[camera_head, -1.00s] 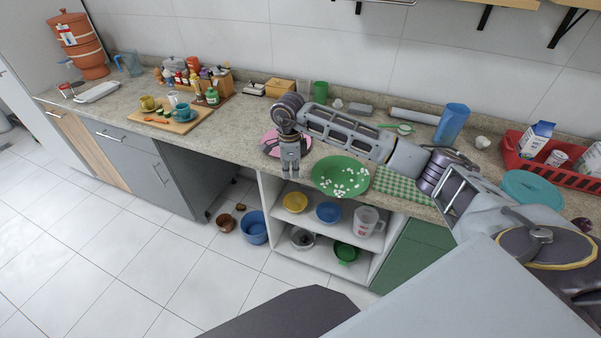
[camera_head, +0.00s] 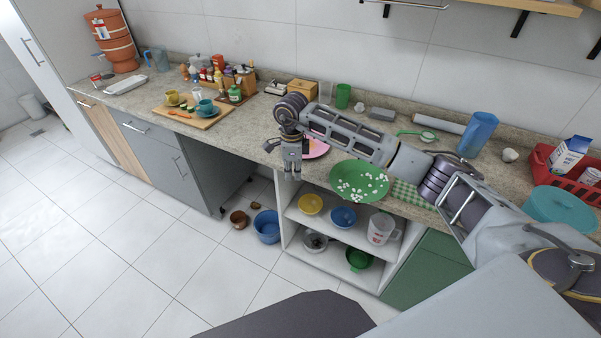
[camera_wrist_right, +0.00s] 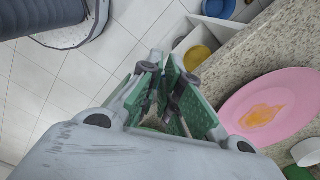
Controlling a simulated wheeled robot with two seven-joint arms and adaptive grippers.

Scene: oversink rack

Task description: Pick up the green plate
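The green plate (camera_head: 358,190), scattered with small white bits, lies on the counter near its front edge, partly over a green checkered cloth (camera_head: 405,196). My right gripper (camera_head: 291,174) points down at the counter's front edge, to the left of the green plate and apart from it. Its green-padded fingers (camera_wrist_right: 167,80) show a gap with nothing held between them. The forearm passes behind the plate in the head view. My left gripper is not in view.
A pink plate (camera_head: 318,148) with an orange stain lies just behind my right gripper; it also shows in the right wrist view (camera_wrist_right: 270,105). Open shelves (camera_head: 335,230) with bowls and a jug sit below. A blue pitcher (camera_head: 478,134) and teal bowl (camera_head: 562,207) stand right.

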